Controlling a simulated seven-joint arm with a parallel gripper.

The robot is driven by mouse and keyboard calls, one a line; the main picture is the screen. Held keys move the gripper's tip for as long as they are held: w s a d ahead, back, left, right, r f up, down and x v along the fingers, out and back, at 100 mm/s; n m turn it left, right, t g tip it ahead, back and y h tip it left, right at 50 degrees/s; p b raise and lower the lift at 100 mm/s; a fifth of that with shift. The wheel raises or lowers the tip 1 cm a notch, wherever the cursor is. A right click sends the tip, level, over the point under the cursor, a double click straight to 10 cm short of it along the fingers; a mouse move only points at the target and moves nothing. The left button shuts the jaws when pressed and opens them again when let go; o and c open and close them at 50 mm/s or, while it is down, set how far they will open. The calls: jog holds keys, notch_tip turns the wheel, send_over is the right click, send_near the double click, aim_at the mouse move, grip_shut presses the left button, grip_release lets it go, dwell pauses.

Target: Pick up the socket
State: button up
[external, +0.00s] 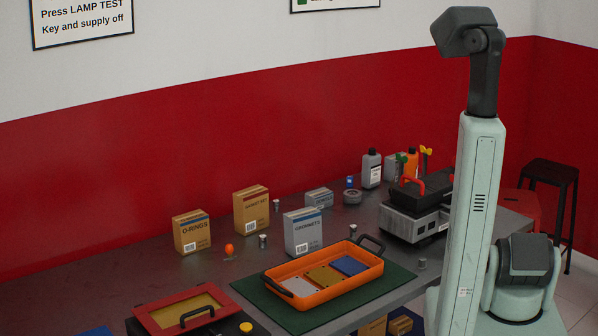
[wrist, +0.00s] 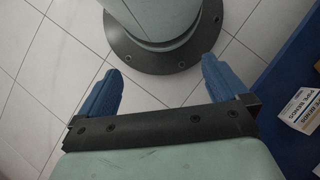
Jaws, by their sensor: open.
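Several small grey metal cylinders stand on the bench in the external view, and I cannot tell which is the socket. One cylinder (external: 262,241) is left of the grommets box, another (external: 276,205) is beside the gasket box. A third (external: 352,230) is behind the orange tray, and one more (external: 422,263) is at the right, near the green mat. My gripper (wrist: 160,66) shows in the wrist view with its two blue fingers wide apart and nothing between them. It points at the tiled floor and my base, away from the bench. Its fingers do not show in the external view.
An orange tray (external: 372,274) with coloured plates lies on a green mat (external: 398,287). Cardboard boxes (external: 191,232), bottles (external: 371,169) and a grey device with a black top (external: 411,226) stand around. A red-framed case (external: 150,325) is at front left. A blue bin (wrist: 276,90) holds boxes.

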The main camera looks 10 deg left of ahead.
jog(key=shift+c, duration=0.4)
jog(key=c, duration=0.8)
